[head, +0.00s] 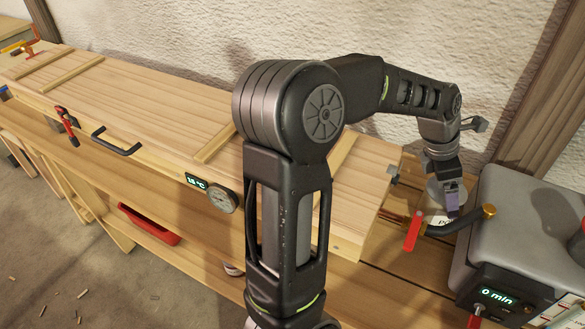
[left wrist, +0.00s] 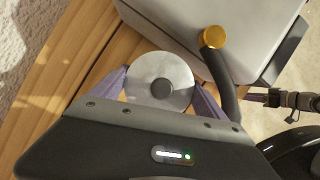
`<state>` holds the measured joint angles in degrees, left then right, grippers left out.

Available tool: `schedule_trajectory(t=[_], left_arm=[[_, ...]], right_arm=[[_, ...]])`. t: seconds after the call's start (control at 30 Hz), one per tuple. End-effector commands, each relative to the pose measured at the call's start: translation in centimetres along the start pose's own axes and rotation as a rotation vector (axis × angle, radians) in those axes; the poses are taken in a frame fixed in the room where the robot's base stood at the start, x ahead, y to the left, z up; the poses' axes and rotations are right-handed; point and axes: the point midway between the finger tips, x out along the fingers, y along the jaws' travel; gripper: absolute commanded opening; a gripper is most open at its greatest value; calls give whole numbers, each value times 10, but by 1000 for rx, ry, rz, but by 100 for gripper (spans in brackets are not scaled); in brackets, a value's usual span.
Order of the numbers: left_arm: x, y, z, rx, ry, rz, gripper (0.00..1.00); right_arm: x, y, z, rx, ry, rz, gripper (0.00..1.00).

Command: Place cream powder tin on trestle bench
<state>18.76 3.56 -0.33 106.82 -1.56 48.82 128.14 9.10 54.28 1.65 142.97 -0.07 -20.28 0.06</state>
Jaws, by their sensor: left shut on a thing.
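The cream powder tin (head: 434,192) is a pale round tin with a partly visible label, at the right in the head view. From above in the left wrist view it shows a round grey lid (left wrist: 178,74) with a dark centre knob. My left gripper (head: 447,203) is shut on it, with a purple finger on each side (left wrist: 160,92). The tin is upright or nearly so, over the bench planks beside the grey box. I cannot tell whether its base touches the wood. The trestle bench (head: 408,262) is the planked wood under the long box.
A long wooden box (head: 105,90) with a dial gauge (head: 223,200) covers much of the bench. The grey box (head: 530,215) with a "0 min" display stands right of the tin. A dark hose with a brass fitting (head: 489,211) and a red lever (head: 413,230) are close by.

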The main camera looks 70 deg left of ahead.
Motion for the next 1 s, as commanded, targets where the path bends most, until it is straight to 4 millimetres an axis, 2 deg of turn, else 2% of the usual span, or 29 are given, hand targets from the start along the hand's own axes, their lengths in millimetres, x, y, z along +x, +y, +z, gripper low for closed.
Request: schedule_trajectory(t=[0.67,1.0], left_arm=[[3,0,-1,0,-1,1,18],[51,0,-22,-2,1,-2,18]], right_arm=[[0,0,0,-1,1,0,36],[-2,-1,0,-1,1,0,36]])
